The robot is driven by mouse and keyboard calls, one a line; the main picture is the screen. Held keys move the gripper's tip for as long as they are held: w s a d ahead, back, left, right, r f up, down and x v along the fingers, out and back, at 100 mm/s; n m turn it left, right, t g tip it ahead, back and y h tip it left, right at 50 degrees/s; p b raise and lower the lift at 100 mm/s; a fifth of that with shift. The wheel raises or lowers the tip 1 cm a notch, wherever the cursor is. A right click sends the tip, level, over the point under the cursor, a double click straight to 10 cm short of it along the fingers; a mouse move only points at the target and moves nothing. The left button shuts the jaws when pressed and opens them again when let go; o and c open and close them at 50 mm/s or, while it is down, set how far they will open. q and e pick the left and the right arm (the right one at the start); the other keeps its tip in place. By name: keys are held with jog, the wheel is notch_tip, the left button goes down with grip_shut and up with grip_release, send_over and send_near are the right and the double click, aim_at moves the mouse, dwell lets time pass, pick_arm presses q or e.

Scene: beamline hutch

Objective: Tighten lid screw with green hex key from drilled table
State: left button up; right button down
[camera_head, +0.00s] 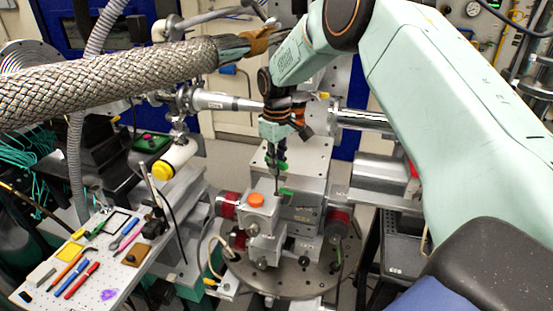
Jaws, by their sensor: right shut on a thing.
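My right gripper (276,152) points down above the grey metal sample box in the middle and is shut on the hex key. The hex key (277,182) shows as a thin dark shaft hanging below the fingers, with green near the grip. Its tip reaches down close to the box lid (258,202); I cannot tell whether it sits in a screw. The lid screw itself is not clear. An orange round cap (256,199) is on the box, left of the shaft. The drilled table (122,278) is at the lower left. My left gripper is not in view.
Pens and small tools, including a red pen (82,280), lie on the drilled table. A thick braided hose (110,85) crosses the upper left. A round drilled plate (300,278) lies under the box. A yellow-capped white cylinder (176,160) stands to the left.

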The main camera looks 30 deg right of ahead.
jog(key=n, duration=0.2)
jog(key=shift+w+d+n, duration=0.1)
jog(key=shift+w+n, duration=0.05)
jog(key=shift+n, duration=1.25)
jog(key=shift+w+d+f+n, duration=0.25)
jog(key=shift+w+n, duration=0.1)
jog(key=shift+n, duration=0.45)
jog(key=shift+s+a+r, duration=0.2)
jog(key=shift+s, duration=0.05)
jog(key=shift+n, duration=0.4)
jog(key=shift+w+n, duration=0.1)
jog(key=shift+n, duration=1)
jog(key=shift+w+d+f+n, duration=0.1)
jog(key=shift+w+f+n, duration=0.05)
jog(key=shift+n, duration=0.35)
jog(key=shift+s, duration=0.2)
jog(key=shift+w, duration=0.25)
